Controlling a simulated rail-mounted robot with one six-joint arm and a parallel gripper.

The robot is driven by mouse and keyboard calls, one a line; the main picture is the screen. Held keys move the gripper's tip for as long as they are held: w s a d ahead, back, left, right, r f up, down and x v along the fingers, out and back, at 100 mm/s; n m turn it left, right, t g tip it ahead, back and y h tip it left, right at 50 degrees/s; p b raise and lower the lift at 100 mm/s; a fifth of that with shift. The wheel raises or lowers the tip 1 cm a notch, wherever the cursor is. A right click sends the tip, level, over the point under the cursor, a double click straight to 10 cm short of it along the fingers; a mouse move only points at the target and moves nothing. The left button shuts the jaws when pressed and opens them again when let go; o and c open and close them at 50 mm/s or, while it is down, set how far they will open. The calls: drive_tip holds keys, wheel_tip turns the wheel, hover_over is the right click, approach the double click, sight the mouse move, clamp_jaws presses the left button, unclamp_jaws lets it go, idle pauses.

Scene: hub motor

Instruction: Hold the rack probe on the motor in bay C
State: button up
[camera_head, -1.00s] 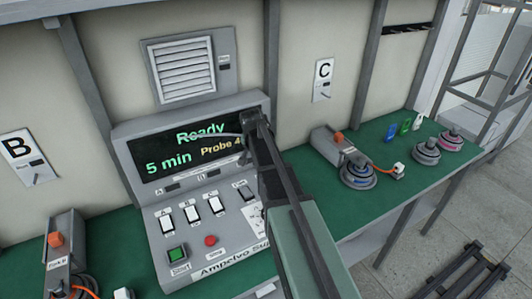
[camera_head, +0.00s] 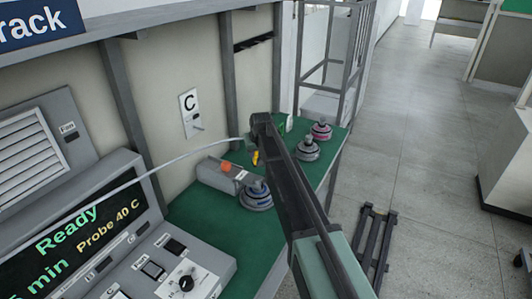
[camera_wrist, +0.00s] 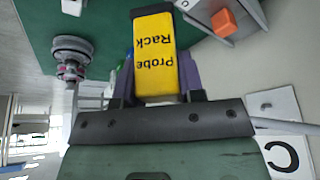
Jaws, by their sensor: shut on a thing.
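My gripper (camera_head: 256,150) is shut on the yellow rack probe (camera_head: 255,158), in the air above the bench by bay C. In the wrist view the probe (camera_wrist: 155,55), lettered "Probe Rack", sits between the purple fingers of my gripper (camera_wrist: 156,80). A pale cable runs from it to the left in the head view. The motor in bay C (camera_head: 255,194), a grey disc with a blue ring, stands on the green bench in front of the grey fixture with an orange knob (camera_head: 225,167). The probe is apart from it. I cannot make out this motor in the wrist view.
A grey motor (camera_head: 307,148) and a pink-ringed motor (camera_head: 321,130) stand farther along the bench. The C sign (camera_head: 190,112) is on the wall. The console (camera_head: 150,270) at lower left reads "Ready" and "Probe 40 C". A dark floor frame (camera_head: 373,240) lies to the right.

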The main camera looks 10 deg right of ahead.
drive_tip(key=shift+f+b, duration=2.7)
drive_tip(key=shift+f, duration=0.15)
drive_tip(key=shift+s+f+b, duration=0.1)
drive_tip(key=shift+f+b, duration=0.5)
drive_tip(key=shift+b, duration=0.05)
wheel_tip(320, 180, up, 6)
drive_tip(key=p, duration=0.6)
drive_tip(key=shift+r, duration=0.1)
